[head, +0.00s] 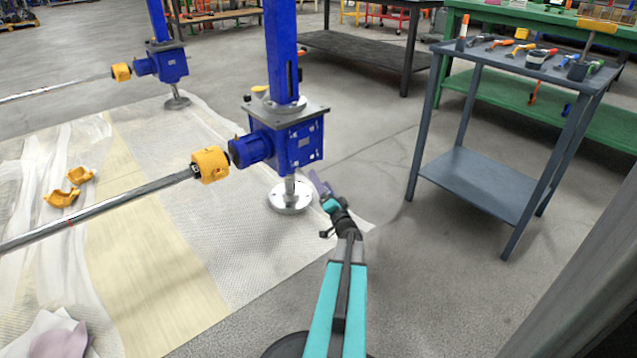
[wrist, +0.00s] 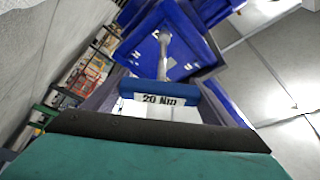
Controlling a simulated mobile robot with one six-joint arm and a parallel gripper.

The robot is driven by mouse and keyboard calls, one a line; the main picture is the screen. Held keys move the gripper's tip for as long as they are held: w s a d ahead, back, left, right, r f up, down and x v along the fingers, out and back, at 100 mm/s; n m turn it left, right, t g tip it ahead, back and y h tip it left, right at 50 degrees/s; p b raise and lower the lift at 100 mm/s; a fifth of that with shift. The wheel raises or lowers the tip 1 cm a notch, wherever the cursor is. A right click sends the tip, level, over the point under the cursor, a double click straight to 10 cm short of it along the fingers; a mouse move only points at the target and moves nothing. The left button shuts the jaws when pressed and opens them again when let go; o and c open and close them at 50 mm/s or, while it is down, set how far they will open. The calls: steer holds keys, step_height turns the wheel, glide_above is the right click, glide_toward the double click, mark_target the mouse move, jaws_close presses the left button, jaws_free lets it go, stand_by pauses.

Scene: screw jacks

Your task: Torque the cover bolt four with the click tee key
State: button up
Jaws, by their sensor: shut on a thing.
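My gripper (head: 320,186) is low beside the near blue screw jack gearbox (head: 288,145), just right of its round foot. In the wrist view its fingers (wrist: 160,95) are shut on the blue crossbar of the tee key (wrist: 160,87), labelled "20 Nm". The key's grey shaft (wrist: 163,58) points away from me toward the blue gearbox face (wrist: 180,36). I cannot tell whether its tip sits on a bolt. Small pale bolt heads show on the cover, but their numbers are not readable. The key is not distinct in the head view.
A grey tool cart (head: 480,170) stands at the right with several hand tools and an upright tan-handled tee tool (head: 598,26). A shaft with a yellow coupling (head: 210,164) lies left of the gearbox. A second blue jack (head: 165,64) stands behind. The floor between jack and cart is clear.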

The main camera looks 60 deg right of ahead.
steer(key=shift+s+a, duration=0.25)
steer(key=shift+s, duration=0.45)
steer(key=shift+s+a, duration=0.2)
steer(key=shift+s, duration=0.45)
